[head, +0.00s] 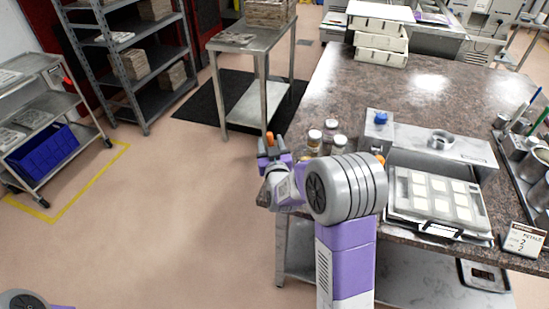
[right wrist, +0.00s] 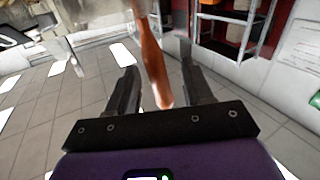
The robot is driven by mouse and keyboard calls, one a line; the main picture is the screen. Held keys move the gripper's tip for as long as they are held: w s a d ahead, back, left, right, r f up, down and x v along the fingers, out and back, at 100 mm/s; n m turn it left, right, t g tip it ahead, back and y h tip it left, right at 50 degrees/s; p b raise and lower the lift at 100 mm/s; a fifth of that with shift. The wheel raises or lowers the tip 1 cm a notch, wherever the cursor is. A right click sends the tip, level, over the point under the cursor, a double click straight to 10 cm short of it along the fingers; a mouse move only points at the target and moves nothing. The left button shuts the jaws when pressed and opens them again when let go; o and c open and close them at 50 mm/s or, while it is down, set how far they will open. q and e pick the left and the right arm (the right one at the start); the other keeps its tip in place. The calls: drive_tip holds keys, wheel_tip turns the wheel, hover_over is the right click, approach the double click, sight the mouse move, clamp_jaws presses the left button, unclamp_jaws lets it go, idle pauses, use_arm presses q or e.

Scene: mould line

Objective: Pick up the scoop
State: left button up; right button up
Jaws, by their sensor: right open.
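My right gripper (head: 270,148) is at the left edge of the counter (head: 400,95), beside several small jars. Its fingers are open in the right wrist view (right wrist: 157,66). A brown-orange handle (right wrist: 153,65), apparently the scoop's, runs lengthwise between the two fingers, with gaps visible on both sides. In the head view only a small orange tip (head: 269,138) shows at the fingers. The scoop's head cannot be made out, and part of the gripper's surroundings is hidden by my own arm. My left gripper is out of view.
Small lidded jars (head: 314,140) stand close right of the gripper. A metal box with a blue knob (head: 381,118), a mould tray (head: 440,197) and a sign (head: 522,240) stand farther right. Cream bins (head: 380,45) are at the back.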

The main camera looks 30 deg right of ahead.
drive_tip(key=shift+w+d, duration=0.1)
drive_tip(key=shift+w, duration=0.1)
clamp_jaws()
idle(0.3)
